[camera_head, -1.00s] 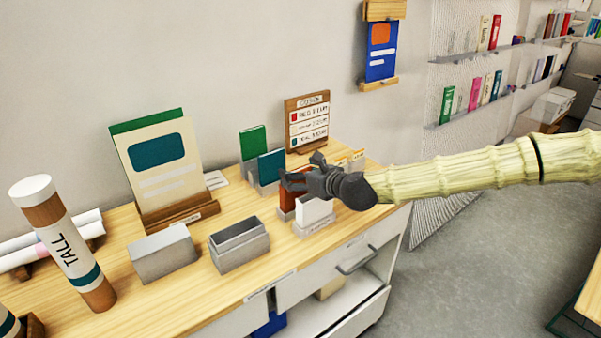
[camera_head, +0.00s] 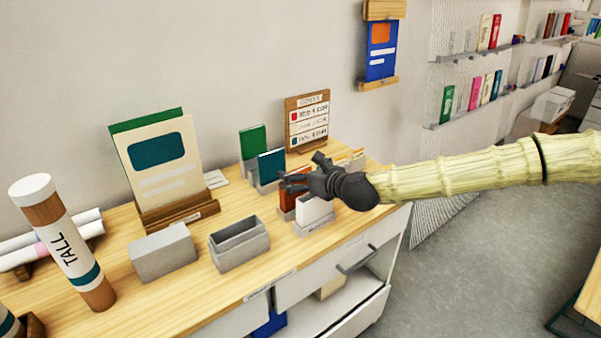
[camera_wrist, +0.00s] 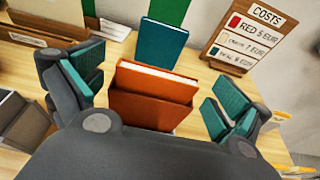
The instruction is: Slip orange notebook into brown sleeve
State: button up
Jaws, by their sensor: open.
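The orange notebook (camera_wrist: 155,81) stands upright in the wrist view, with pale page edges along its top. Its lower part is hidden behind the front of the brown sleeve (camera_wrist: 150,112), and it appears to sit inside it. In the head view the orange-brown pair (camera_head: 289,201) is partly covered by my gripper (camera_head: 296,182). In the wrist view my gripper (camera_wrist: 152,98) is open, its teal-padded fingers apart on the left and right of the notebook and sleeve, with a gap on each side.
A teal book (camera_wrist: 162,43) stands just behind the notebook, and a green one (camera_head: 252,142) is further back. A white holder (camera_head: 314,212) is close in front. Grey bins (camera_head: 240,246) stand to the left. A costs sign (camera_head: 307,121) is behind.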

jog(key=v, duration=1.1)
jog(key=shift+s+d, duration=0.2)
jog(key=shift+d, duration=0.05)
